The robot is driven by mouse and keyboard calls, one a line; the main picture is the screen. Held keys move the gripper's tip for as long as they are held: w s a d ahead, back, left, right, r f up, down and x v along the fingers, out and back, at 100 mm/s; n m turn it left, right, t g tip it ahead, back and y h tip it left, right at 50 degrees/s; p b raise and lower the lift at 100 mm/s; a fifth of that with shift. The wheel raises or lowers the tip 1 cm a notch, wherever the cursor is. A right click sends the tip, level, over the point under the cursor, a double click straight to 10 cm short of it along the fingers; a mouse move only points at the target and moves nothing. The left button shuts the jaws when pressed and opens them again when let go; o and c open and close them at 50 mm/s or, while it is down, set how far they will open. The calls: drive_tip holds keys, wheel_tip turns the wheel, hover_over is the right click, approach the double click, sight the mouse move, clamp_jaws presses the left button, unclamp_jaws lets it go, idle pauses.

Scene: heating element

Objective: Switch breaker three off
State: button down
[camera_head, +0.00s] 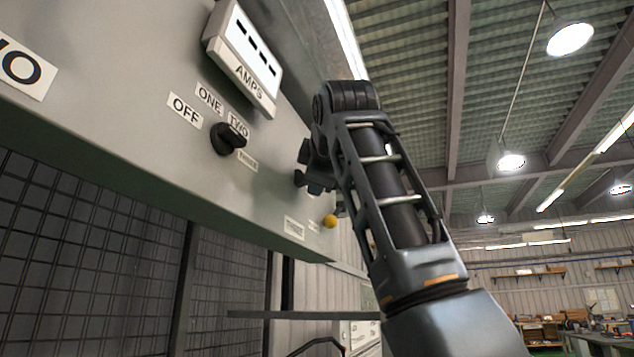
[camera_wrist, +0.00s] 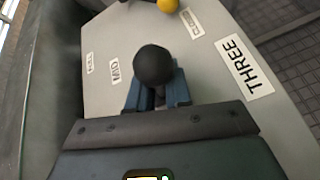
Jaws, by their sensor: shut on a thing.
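A grey panel carries a label reading THREE (camera_wrist: 245,67) in the wrist view. Beside that label is a black ball knob (camera_wrist: 153,64), which I take as the handle of breaker three. My gripper (camera_wrist: 158,93) has its blue-grey fingers on either side of the knob's base, shut on it. The ball hides part of the fingertips and the stem below. In the head view my gripper (camera_head: 316,178) is at the panel face, and my arm hides the black knob. The lever's exact position cannot be told.
A yellow ball (camera_wrist: 168,5) is close to the knob; it also shows in the head view (camera_head: 330,221). A black rotary selector (camera_head: 228,138) and an AMPS meter (camera_head: 243,57) are on the same panel. Free room lies right of my arm.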

drive_tip(key=shift+w+a+f+m+t+b, duration=0.1)
drive_tip(key=shift+f+m+t+b, duration=0.2)
drive_tip(key=shift+m, duration=0.35)
drive_tip(key=shift+f+m+t+b, duration=0.1)
drive_tip(key=shift+f+m+t, duration=0.15)
drive_tip(key=shift+m+t, duration=0.35)
drive_tip(key=shift+w+a+f+m+t+b, duration=0.15)
drive_tip(key=shift+f+m+t, duration=0.15)
drive_tip(key=shift+m, duration=0.45)
drive_tip(key=shift+d+f, duration=0.1)
drive_tip(key=shift+f, duration=0.05)
drive_tip(key=c, duration=1.1)
unclamp_jaws()
drive_tip(key=shift+s, duration=0.1)
drive_tip(key=b+v, duration=0.2)
drive_tip(key=v, duration=0.5)
drive_tip(key=shift+s, duration=0.4)
drive_tip(key=shift+d, duration=0.1)
